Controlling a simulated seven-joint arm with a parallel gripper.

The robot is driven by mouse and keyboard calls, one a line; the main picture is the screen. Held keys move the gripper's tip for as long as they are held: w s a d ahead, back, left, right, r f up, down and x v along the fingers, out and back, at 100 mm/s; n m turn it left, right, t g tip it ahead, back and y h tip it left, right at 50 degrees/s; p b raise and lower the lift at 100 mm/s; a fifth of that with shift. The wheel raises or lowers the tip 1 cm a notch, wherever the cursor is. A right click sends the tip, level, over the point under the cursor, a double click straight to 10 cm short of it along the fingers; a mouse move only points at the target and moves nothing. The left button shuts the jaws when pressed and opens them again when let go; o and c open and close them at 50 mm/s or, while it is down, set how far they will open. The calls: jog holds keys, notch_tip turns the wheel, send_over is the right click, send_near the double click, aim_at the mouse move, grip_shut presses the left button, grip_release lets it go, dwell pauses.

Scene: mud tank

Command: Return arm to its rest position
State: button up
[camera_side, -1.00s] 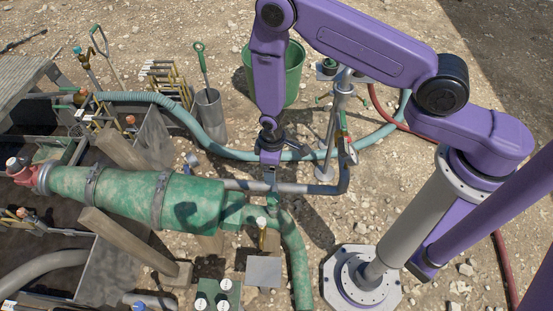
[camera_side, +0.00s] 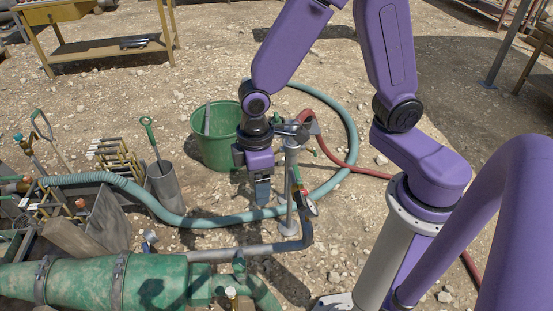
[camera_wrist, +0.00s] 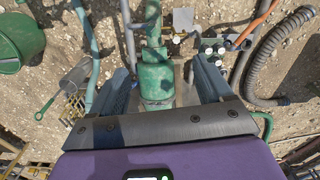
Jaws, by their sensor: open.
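My purple arm is bent above the work area in the side view. My gripper (camera_side: 262,190) points down in front of the green bucket (camera_side: 215,140), to the left of the grey vertical stand with the gauge. In the wrist view my gripper's two blue-grey fingers (camera_wrist: 160,85) are apart, with nothing between them touching either one. The green pump body (camera_wrist: 157,85) shows beyond the gap between them. In the side view the fingers overlap each other, so their gap is hidden there.
The gauge stand (camera_side: 291,180) is close on the gripper's right. A teal hose (camera_side: 200,218) loops around behind it. The green pump (camera_side: 150,283) lies at lower left. A metal cylinder (camera_side: 166,188) holds a green-handled tool. A yellow workbench (camera_side: 110,48) stands at the back.

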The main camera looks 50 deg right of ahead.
jog(key=s+d+r+n, duration=0.1)
jog(key=s+d+r, duration=0.4)
jog(key=s, duration=0.2)
jog(key=s+d+r+n, duration=0.1)
jog(key=s+d+r, duration=0.3)
jog(key=s, duration=0.4)
jog(key=shift+d+r, duration=0.35)
jog(key=shift+d, duration=0.45)
dwell(1.4)
